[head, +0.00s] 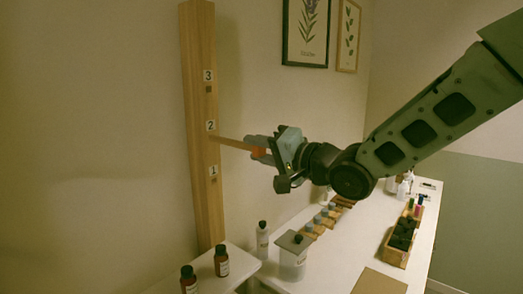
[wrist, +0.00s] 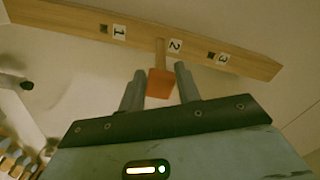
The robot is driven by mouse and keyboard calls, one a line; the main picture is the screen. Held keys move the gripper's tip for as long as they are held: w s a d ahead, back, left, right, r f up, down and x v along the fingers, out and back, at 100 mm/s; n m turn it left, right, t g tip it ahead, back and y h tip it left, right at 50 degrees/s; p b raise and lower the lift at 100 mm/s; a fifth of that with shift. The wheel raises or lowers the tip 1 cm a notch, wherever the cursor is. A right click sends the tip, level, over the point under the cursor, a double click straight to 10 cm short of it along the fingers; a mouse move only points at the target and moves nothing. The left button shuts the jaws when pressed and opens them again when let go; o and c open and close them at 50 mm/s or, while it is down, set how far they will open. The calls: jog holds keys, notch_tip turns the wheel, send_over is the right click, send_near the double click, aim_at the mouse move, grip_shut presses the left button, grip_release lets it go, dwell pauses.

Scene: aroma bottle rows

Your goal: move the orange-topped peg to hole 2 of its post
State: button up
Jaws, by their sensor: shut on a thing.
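The wooden post (head: 202,45) stands upright against the wall, with labels 3, 2 and 1 from top to bottom. It crosses the top of the wrist view (wrist: 70,18). The peg (head: 235,144) is a slim wooden bar with an orange top (wrist: 160,84). Its far end meets the post beside label 2 (wrist: 175,46) and covers hole 2; I cannot tell how deep it sits. Hole 3 (head: 209,89) and hole 1 (head: 213,178) show as empty dark squares. My gripper (wrist: 160,78) is shut on the orange top, level with label 2.
Framed pictures (head: 307,33) hang behind. Air around the post is clear.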

jog(key=shift+x, duration=1.1)
jog(key=o, duration=1.1)
jog(key=shift+c, duration=0.2)
jog(key=b+v, duration=0.4)
jog(key=v, duration=1.3)
jog(key=shift+d, duration=0.15)
